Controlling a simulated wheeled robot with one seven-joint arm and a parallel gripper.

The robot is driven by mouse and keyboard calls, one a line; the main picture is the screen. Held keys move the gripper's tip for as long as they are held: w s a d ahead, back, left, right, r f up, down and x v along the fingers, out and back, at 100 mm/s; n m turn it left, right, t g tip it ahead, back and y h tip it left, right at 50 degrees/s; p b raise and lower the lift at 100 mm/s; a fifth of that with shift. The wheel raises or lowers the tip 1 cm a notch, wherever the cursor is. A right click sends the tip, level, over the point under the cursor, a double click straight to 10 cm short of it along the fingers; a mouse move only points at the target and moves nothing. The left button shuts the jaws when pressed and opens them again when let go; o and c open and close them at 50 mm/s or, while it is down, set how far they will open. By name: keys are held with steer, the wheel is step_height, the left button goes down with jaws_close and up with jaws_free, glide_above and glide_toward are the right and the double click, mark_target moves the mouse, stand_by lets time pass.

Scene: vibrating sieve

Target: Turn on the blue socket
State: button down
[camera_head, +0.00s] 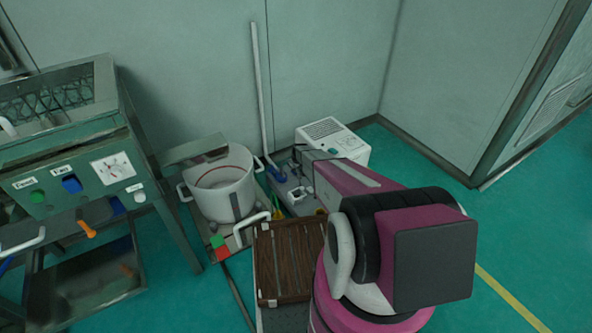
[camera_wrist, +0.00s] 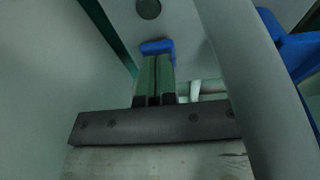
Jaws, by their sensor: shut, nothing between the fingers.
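In the wrist view a small blue piece (camera_wrist: 157,47), which looks like the blue socket's switch, sits on a pale grey surface. My gripper (camera_wrist: 156,60) is shut and empty, with its fingertips pointing at the blue piece. The tips overlap its lower edge in the picture; I cannot tell whether they touch it. In the head view blue parts (camera_head: 278,173) show at the foot of a pale pole, left of my arm. I cannot tell there which is the socket. My gripper cannot be made out clearly in the head view.
The pale pole (camera_head: 260,85) leans on the wall; a thick pale bar (camera_wrist: 245,80) crosses the wrist view's right side. A white bucket (camera_head: 221,192) and a white box (camera_head: 333,138) stand nearby. A machine panel with a blue switch (camera_head: 72,184) is at left. Floor at right is clear.

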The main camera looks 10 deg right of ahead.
steer(key=shift+s+d+f+t, duration=0.15)
steer(key=shift+s+f+t, duration=0.2)
steer(key=shift+f+t, duration=0.2)
steer(key=shift+w+r, duration=0.1)
steer(key=shift+w, duration=0.05)
steer(key=shift+w+a+r, duration=0.2)
steer(key=shift+w+a, duration=0.15)
steer(key=shift+w, duration=0.25)
steer(key=shift+s+r, duration=0.15)
steer(key=shift+r, duration=0.4)
steer(key=s+d+v, duration=0.1)
steer(key=s+v, duration=0.1)
steer(key=v, duration=1)
steer(key=shift+s+d+f, duration=0.25)
steer(key=shift+d, duration=0.05)
